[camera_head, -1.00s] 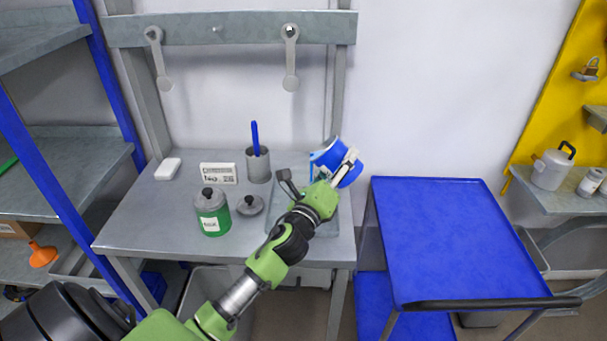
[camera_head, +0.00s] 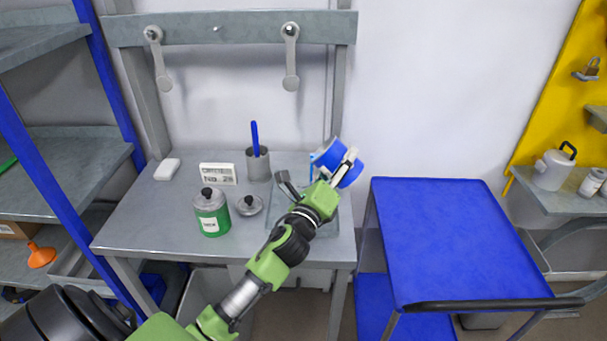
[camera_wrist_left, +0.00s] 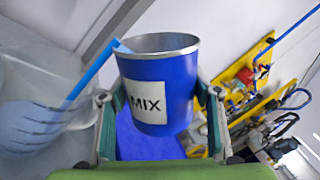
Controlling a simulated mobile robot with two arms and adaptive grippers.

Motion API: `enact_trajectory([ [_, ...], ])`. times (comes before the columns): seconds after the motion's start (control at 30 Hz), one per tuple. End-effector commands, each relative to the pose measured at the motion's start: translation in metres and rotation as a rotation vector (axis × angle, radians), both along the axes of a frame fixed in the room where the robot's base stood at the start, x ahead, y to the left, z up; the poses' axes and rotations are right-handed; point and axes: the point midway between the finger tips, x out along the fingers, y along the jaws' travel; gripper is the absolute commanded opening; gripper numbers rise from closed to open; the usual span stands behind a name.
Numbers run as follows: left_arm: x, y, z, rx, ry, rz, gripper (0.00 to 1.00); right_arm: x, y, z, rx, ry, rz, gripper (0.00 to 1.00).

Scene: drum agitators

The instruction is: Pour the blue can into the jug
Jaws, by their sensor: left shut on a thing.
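The blue can (camera_head: 328,157) is tilted on its side above the bench, its mouth toward the left. In the left wrist view the can (camera_wrist_left: 165,82) shows a "MIX" label and a grey rim. My left gripper (camera_head: 345,167) is shut around its sides. A light blue strip (camera_wrist_left: 92,75), looking like a pouring stream, runs from the can's lip toward a see-through vessel with blue contents (camera_wrist_left: 28,125), apparently the jug. In the head view the jug is mostly hidden behind my gripper and arm. My right gripper is not in view.
On the bench stand a green canister (camera_head: 212,216), a round lid (camera_head: 249,205), a grey cup (camera_head: 258,165) with a blue stick, and a white sign (camera_head: 218,174). A blue cart (camera_head: 450,235) stands to the right. Its top is clear.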

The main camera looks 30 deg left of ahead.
Motion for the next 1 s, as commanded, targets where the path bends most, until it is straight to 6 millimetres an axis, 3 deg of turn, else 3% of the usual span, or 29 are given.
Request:
enact_trajectory([
  [1.0, -0.0001, 0.0002, 0.0003, -0.061, -0.019, -0.002, 0.22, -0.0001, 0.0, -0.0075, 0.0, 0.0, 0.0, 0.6],
])
